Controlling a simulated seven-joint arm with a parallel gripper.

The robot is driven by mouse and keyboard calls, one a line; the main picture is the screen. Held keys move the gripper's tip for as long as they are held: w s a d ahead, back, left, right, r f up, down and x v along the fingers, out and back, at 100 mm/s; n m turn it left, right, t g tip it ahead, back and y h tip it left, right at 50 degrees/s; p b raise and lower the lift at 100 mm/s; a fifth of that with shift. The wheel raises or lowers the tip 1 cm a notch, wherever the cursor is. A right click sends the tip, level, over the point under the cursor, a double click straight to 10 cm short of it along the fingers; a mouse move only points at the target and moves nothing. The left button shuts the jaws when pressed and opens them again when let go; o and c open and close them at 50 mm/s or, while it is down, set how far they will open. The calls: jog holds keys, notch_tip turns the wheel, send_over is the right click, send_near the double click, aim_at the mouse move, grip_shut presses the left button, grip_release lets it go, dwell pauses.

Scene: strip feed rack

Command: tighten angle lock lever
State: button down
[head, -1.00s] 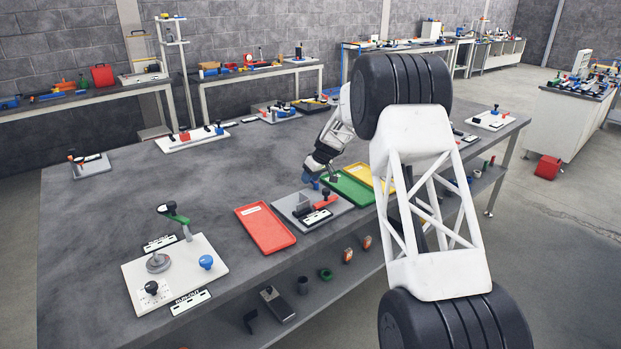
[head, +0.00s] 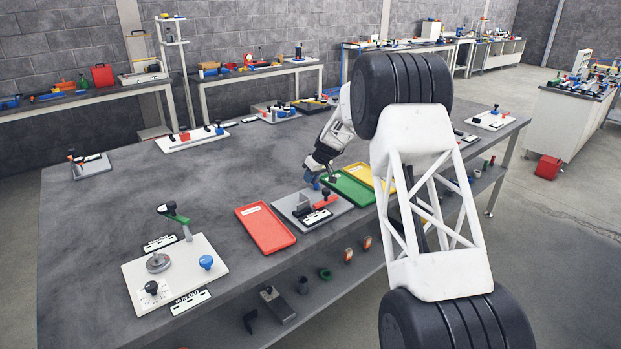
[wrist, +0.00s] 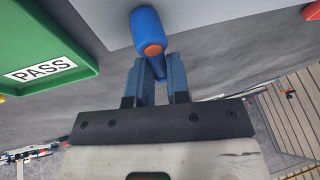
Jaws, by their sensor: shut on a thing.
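The blue lever (wrist: 146,27) has a rounded handle and an orange spot on its end. It lies between the two blue-grey fingers of my gripper (wrist: 160,75), which are shut on it. In the head view my gripper (head: 322,180) is small, at the far right edge of a grey plate fixture (head: 287,204), and the lever shows as a blue bit there (head: 311,183). The fixture carries a grey block, a red part (head: 325,203) and a black knob (head: 326,193). The lever's pivot is hidden, and I cannot tell its angle.
A green tray (head: 347,188) marked PASS in the wrist view lies close beside my gripper, with a yellow tray (head: 378,172) beyond it. A red tray (head: 265,229) is left of the fixture. A white board (head: 133,272) with knobs stands further left.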

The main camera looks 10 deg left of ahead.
jog(key=m, duration=0.1)
jog(key=m+t, duration=0.1)
jog(key=d+m, duration=0.1)
jog(key=shift+w+r+m+t+h, duration=0.1)
jog(key=shift+w+m+t+h, duration=0.2)
jog(key=shift+w+m, duration=0.1)
jog(key=m, duration=0.1)
jog(key=d+m+t+h, duration=0.1)
jog(key=m, duration=0.1)
jog(key=shift+w, duration=0.1)
jog(key=m, duration=0.2)
jog(key=d+m+t+h, duration=0.1)
jog(key=m, duration=0.1)
jog(key=shift+m+h, duration=0.3)
jog(key=shift+s+d+m+h, duration=0.15)
jog(key=shift+d+m+h, duration=0.2)
jog(key=shift+m, duration=0.6)
jog(key=shift+s+d+m+h, duration=0.15)
jog(key=shift+m+h, duration=0.3)
jog(key=shift+m, duration=0.5)
jog(key=shift+d, duration=0.1)
jog(key=c, duration=1.1)
grip_release()
jog(key=shift+r, duration=0.1)
jog(key=v, duration=0.7)
jog(key=shift+s+r, duration=0.2)
jog(key=shift+s, duration=0.05)
